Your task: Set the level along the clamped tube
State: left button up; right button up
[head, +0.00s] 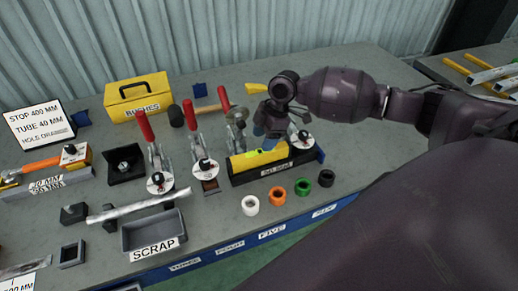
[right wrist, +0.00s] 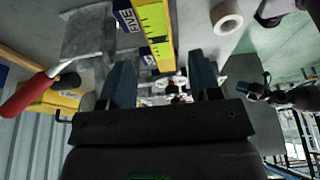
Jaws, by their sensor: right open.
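The yellow level (head: 246,159) lies lengthwise along the top of a dark block or tube with a white label, right of the red-handled clamps. Its far side is partly hidden by my right gripper. My right gripper (head: 268,128) is just above the level, pointing down, its fingers apart. In the right wrist view the level (right wrist: 153,28) runs between the lines of the two open fingers (right wrist: 162,68); I cannot tell whether they touch it. The tube under the level is mostly hidden. My left gripper is out of view.
Toggle clamps with red handles (head: 147,126) stand left of the level. White, orange, green and black rings (head: 276,193) lie in front of it. A scrap tray (head: 151,233), a grey bar (head: 138,206) and a yellow bushes box (head: 137,96) are further left. The bench's right front is hidden by my arm.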

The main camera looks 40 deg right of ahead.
jog(key=v, duration=0.3)
jog(key=shift+d+r, duration=0.15)
jog(key=shift+r, duration=0.1)
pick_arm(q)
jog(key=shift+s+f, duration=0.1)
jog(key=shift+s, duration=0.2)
pick_arm(e)
jog(key=shift+d+r, duration=0.1)
jog(key=shift+r, duration=0.25)
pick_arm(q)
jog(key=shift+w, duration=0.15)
pick_arm(e)
jog(key=shift+s+f, duration=0.1)
